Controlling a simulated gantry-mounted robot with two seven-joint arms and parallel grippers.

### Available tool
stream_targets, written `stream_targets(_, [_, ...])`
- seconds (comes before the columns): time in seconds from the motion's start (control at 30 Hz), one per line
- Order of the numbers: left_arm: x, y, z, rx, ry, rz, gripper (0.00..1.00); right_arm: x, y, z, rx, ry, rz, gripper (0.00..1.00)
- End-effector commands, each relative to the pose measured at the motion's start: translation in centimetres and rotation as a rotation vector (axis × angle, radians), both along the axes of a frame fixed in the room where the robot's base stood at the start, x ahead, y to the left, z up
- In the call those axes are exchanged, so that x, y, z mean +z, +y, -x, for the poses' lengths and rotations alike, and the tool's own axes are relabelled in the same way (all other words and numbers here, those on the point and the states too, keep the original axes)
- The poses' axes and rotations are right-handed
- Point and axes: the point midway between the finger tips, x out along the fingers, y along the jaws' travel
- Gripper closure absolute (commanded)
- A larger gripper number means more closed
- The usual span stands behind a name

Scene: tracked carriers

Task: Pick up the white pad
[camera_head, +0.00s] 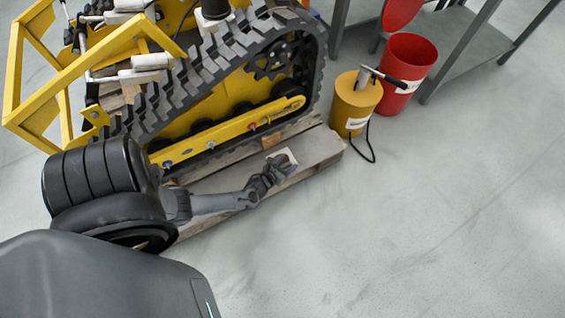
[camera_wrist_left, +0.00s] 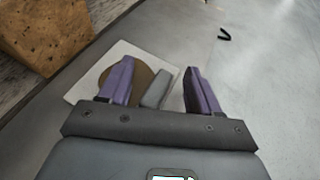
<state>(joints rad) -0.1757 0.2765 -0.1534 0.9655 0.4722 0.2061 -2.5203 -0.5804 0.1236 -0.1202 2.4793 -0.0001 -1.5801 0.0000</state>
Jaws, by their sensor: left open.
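The white pad (camera_head: 290,154) lies near the right end of a low grey-brown plank platform beside the tracked carrier. In the left wrist view the white pad (camera_wrist_left: 88,80) is a flat, pale square with a round brown patch on it. My left gripper (camera_head: 281,162) is right at the pad, partly covering it. In the wrist view its two purple fingers (camera_wrist_left: 161,78) are spread apart over the pad. A small grey block (camera_wrist_left: 157,89) shows between the fingers; I cannot tell whether it belongs to the pad. No contact is clear. My right gripper is not in view.
The yellow tracked carrier (camera_head: 226,127) stands just behind the platform (camera_head: 318,146). A yellow canister (camera_head: 354,106) with a black hose and a red bin (camera_head: 409,66) stand to the right. A grey shelf (camera_head: 470,45) is behind them. The floor at front right is clear.

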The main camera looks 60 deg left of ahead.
Motion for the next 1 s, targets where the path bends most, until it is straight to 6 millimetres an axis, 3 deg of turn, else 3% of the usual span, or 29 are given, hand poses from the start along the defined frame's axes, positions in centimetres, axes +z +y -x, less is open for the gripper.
stream_targets(0.17, [0.06, 0.01, 0.01, 0.0, 0.0, 0.0, 0.37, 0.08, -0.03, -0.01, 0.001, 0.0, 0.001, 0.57])
stream_targets(0.6, [0.02, -0.01, 0.05, 0.0, 0.001, 0.0, 1.0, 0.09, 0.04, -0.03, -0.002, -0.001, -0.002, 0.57])
stream_targets(1.0, [0.21, -0.02, 0.06, 0.0, 0.001, 0.0, 1.0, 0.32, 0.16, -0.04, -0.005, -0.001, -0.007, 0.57])
